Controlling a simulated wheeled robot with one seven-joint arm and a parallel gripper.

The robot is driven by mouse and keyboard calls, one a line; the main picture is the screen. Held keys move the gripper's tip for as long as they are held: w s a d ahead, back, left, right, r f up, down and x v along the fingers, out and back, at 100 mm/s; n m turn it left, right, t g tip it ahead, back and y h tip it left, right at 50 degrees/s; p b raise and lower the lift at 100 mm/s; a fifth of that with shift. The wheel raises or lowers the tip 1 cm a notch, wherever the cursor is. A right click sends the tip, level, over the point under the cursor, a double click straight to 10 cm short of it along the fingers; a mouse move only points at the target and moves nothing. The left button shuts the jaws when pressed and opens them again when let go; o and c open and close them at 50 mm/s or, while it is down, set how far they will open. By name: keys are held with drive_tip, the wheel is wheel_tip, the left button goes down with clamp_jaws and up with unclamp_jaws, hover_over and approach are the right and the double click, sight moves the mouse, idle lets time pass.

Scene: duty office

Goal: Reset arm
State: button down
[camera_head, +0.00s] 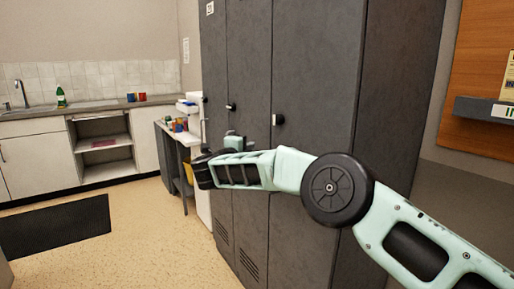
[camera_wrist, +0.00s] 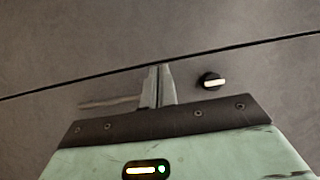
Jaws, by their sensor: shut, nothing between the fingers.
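My arm (camera_head: 245,170) reaches in from the right in the head view, stretched across the front of the grey lockers. In the wrist view my gripper (camera_wrist: 158,68) is shut, its two fingers together with nothing between them. The fingers point toward a grey locker front (camera_wrist: 60,45) with a dark seam across it. A black round knob with a pale bar (camera_wrist: 211,80) is just right of the fingers, apart from them in the picture. In the head view the fingertips are hard to make out near the wrist.
Tall grey lockers (camera_head: 315,75) with black knobs (camera_head: 278,120) stand close behind my arm. A small table (camera_head: 185,138) with colourful items is left of them. A counter (camera_head: 95,105) with a sink, green bottle (camera_head: 60,97) and cups is at the back left. The floor (camera_head: 150,225) at left is mostly clear.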

drive_tip(key=s+a+r+n+t+y, duration=0.1)
drive_tip(key=s+a+r+n+y, duration=0.4)
drive_tip(key=a, duration=0.3)
drive_tip(key=s+a+r+n+t+y, duration=0.1)
drive_tip(key=s+a+r+n+y, duration=0.35)
drive_tip(key=a+n+y, duration=0.3)
drive_tip(key=s+a+f+n+g+y, duration=0.1)
drive_tip(key=s+a+n+g+y, duration=0.1)
drive_tip(key=s+n+g+y, duration=0.65)
drive_tip(key=s+d+f+n+g+h, duration=0.35)
drive_tip(key=s+d+f, duration=0.25)
drive_tip(key=s+d, duration=0.55)
drive_tip(key=s+d+f+n+g+h, duration=0.3)
drive_tip(key=s+d+f+h, duration=0.25)
drive_tip(key=s+d, duration=0.65)
drive_tip(key=s+d+f+n+g+h, duration=0.3)
drive_tip(key=s+d+f, duration=0.3)
drive_tip(key=s+d, duration=0.6)
wheel_tip(320, 180, up, 13)
drive_tip(key=s+p, duration=0.1)
drive_tip(key=p, duration=1.2)
drive_tip(key=shift+s+a+r+h, duration=0.2)
drive_tip(key=shift+s+a+h, duration=0.1)
drive_tip(key=shift+s, duration=0.1)
